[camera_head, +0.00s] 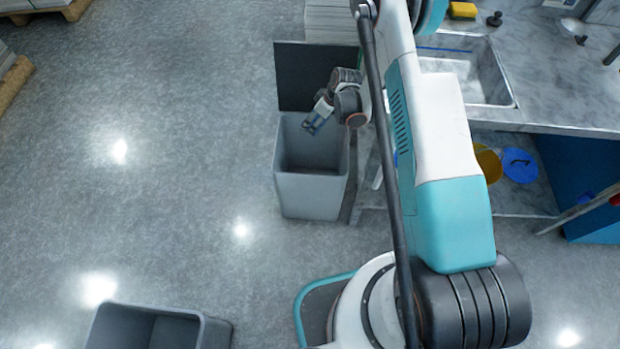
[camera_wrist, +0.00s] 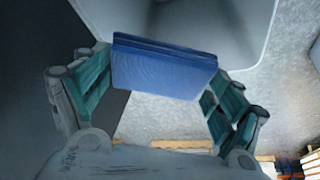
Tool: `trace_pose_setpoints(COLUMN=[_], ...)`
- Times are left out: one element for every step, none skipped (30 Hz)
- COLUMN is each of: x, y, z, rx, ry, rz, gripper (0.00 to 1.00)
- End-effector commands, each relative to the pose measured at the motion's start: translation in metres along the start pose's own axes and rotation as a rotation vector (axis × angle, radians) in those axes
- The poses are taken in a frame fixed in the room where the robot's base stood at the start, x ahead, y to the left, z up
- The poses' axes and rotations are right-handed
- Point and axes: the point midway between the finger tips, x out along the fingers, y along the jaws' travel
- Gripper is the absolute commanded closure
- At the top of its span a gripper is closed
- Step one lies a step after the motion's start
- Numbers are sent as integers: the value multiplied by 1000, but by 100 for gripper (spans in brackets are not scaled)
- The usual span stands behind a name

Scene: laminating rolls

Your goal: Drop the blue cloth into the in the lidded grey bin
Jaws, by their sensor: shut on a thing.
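The blue cloth (camera_wrist: 163,68) is a folded pad held between the two fingers of my gripper (camera_wrist: 160,80) in the wrist view. In the head view my gripper (camera_head: 317,118) is over the opening of the grey bin (camera_head: 310,197), near its back right part. The bin's dark lid (camera_head: 300,75) stands open at the back. In the wrist view the bin's pale wall (camera_wrist: 262,30) shows behind the cloth. The cloth is hard to make out in the head view.
A second grey bin (camera_head: 210,330) without a visible lid stands at the bottom left. A counter with a sink (camera_head: 465,70) is at the right. A yellow bucket (camera_head: 488,163) and a blue round thing (camera_head: 519,164) are on the shelf below. Open floor lies to the left.

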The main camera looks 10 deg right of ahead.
Motion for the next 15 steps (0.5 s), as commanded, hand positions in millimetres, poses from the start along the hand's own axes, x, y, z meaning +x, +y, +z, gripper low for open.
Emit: trace_pose_setpoints(x=[4, 6, 10, 13, 16, 20, 23, 26, 31, 34, 37, 41, 43, 45, 47], y=[0, 0, 0, 0, 0, 0, 0, 0, 0, 0, 0, 0, 0, 0, 0], z=[2, 3, 4, 5, 6, 8, 10, 11, 13, 14, 15, 17, 18, 19, 20], rx=[0, 1, 1, 1, 1, 1, 1, 1, 2, 2, 2, 2, 2, 2, 2], ry=[0, 0, 0, 0, 0, 0, 0, 0, 0, 0, 0, 0, 0, 0, 0], rz=[0, 0, 0, 0, 0, 0, 0, 0, 1, 1, 1, 1, 1, 1, 1], gripper=[51, 51, 51, 51, 51, 51, 51, 51, 51, 51, 51, 51, 51, 51, 51])
